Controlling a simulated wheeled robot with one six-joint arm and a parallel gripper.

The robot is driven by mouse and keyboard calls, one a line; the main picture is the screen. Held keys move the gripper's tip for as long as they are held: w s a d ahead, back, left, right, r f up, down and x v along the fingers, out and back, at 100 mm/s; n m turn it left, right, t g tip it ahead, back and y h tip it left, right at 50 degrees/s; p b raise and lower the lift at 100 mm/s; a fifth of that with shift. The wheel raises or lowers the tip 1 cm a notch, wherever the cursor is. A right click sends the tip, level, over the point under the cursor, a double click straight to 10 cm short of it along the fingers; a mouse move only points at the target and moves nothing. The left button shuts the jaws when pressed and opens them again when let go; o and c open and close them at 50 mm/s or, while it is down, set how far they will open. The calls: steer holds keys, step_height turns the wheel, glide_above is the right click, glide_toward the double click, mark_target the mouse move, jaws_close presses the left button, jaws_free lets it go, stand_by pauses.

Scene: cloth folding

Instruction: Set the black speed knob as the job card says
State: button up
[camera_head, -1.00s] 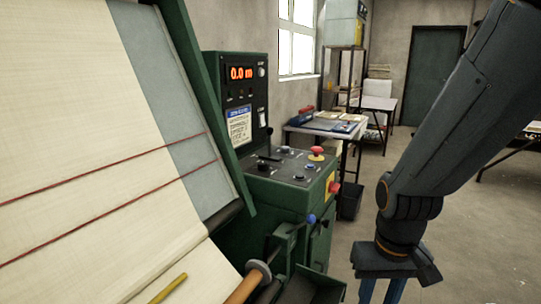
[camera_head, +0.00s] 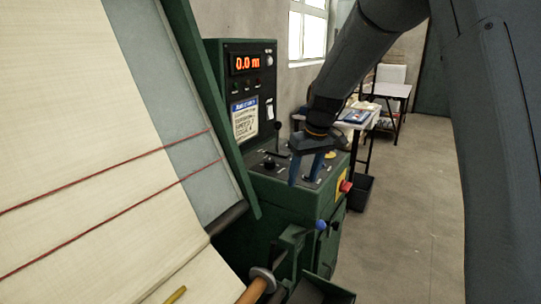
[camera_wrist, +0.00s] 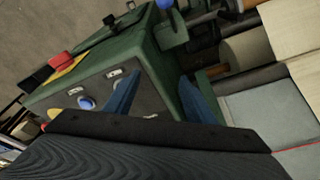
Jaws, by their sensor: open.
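The green machine has a sloping control panel (camera_head: 262,174) on top of its cabinet. A small black knob (camera_head: 268,164) sits on the panel's left part; I cannot read its pointer or scale. The job card (camera_head: 245,119), white with a blue header, is on the upright display box; its text is too small to read. My gripper (camera_head: 306,172) is open and empty, pointing down over the panel, to the right of this knob. In the wrist view the two blue fingers (camera_wrist: 160,98) are spread above the panel, and I cannot make out the black knob there.
The display (camera_head: 245,64) reads 0.0 m. A black lever (camera_head: 277,127) stands behind the knob. A red button (camera_head: 346,186) is on the cabinet's right side, and a blue button (camera_wrist: 86,103) is near the fingers. Cream cloth (camera_head: 70,130) fills the left.

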mark_target(270, 161)
steer(key=w+a+r+n+p, duration=0.1)
steer(key=w+a+r, duration=0.1)
steer(key=w, duration=0.3)
steer(key=w+a+r+n+y, duration=0.1)
steer(key=w+a+r, duration=0.1)
steer(key=w+a, duration=0.15)
steer(key=w+a+r+n+p, duration=0.1)
steer(key=w+a, duration=0.1)
steer(key=w, duration=0.3)
steer(key=shift+t, duration=0.5)
steer(key=shift+p+x, duration=0.85)
steer(key=shift+x, duration=2.75)
steer(key=shift+w, duration=0.1)
steer(key=c, duration=1)
steer(key=shift+c, duration=0.2)
